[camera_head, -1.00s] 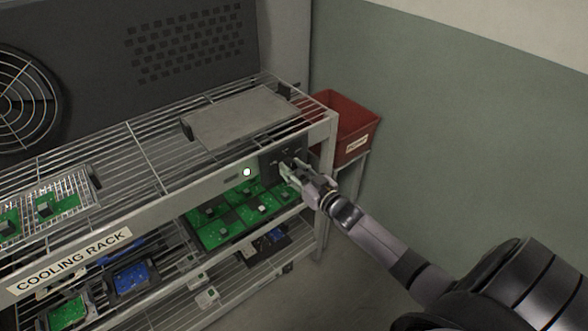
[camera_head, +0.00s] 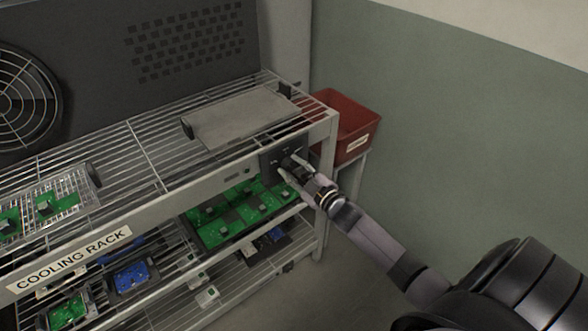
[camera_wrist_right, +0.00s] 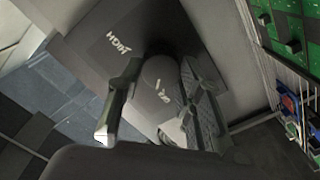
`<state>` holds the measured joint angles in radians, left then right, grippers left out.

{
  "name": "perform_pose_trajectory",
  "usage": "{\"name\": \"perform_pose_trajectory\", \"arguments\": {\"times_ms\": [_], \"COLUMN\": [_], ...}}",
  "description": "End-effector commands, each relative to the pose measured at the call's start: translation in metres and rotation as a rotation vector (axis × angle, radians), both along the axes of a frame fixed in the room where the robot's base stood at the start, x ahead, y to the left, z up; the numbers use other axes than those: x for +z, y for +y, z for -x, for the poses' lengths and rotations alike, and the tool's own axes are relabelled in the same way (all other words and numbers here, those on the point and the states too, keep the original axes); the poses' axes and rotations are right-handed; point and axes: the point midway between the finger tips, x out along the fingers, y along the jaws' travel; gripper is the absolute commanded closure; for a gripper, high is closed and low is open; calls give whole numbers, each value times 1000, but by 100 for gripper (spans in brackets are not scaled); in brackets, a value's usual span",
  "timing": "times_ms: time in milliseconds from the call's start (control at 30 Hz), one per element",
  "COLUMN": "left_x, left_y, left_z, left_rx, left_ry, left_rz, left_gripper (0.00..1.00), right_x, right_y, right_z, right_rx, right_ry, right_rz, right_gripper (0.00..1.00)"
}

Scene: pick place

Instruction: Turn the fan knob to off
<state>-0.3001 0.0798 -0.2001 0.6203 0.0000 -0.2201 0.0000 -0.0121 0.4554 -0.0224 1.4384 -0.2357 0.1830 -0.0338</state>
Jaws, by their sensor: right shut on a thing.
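The fan knob is a dark round knob with a pale mark, and it shows in the right wrist view (camera_wrist_right: 160,82) between my two fingers. It sits on a dark control panel (camera_head: 270,160) at the right end of the cooling rack's upper front rail. The small indicator on the rail (camera_head: 247,171) is dark. My left gripper is out of view.
The cooling rack (camera_head: 160,195) carries a flat grey tray (camera_head: 240,117) on top and green boards (camera_head: 245,212) below. A red bin (camera_head: 345,128) stands behind its right end. A large fan grille (camera_head: 22,100) is at the left. The floor right of the rack is clear.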

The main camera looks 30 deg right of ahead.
Motion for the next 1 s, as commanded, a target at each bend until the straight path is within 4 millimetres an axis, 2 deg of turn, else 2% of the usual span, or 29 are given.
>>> {"name": "perform_pose_trajectory", "arguments": {"times_ms": [433, 1000], "left_x": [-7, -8], "left_y": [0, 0], "left_z": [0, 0], "left_rx": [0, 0], "left_ry": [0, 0], "left_rz": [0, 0], "left_gripper": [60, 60], "right_x": [-2, -2], "right_y": [1, 1], "right_z": [0, 0], "right_rx": [1, 1], "right_ry": [-21, -26], "right_rz": [279, 343], "right_gripper": [95, 95]}}
